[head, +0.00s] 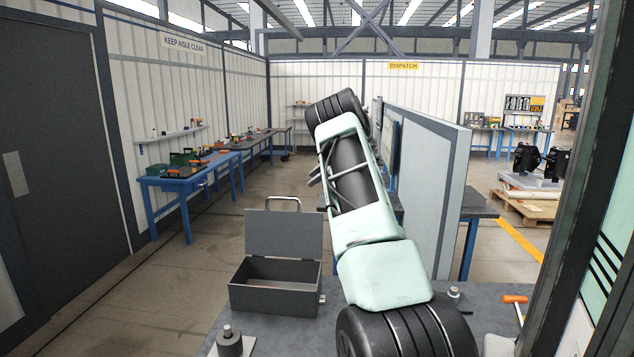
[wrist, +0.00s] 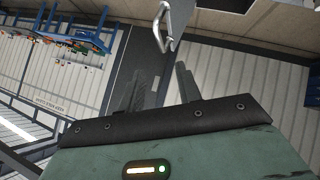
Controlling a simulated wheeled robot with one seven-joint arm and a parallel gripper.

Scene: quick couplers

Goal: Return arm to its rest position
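My pale green arm (head: 370,215) rises from the bottom of the head view and leans back to the left. Its folded far part is mostly hidden behind the nearer link. My gripper (wrist: 158,78) shows in the wrist view with its two dark fingers apart and nothing between them. It is raised above the workbench and points toward the dark door side of the hall. In the head view, the gripper is largely hidden by the arm.
A grey open-lidded box (head: 275,286) stands on the grey workbench (head: 175,345); its lid handle (head: 283,200) sticks up left of my arm. A round grey fitting (head: 230,341) stands front left. An orange-handled tool (head: 515,299) lies right. A partition (head: 425,180) stands behind.

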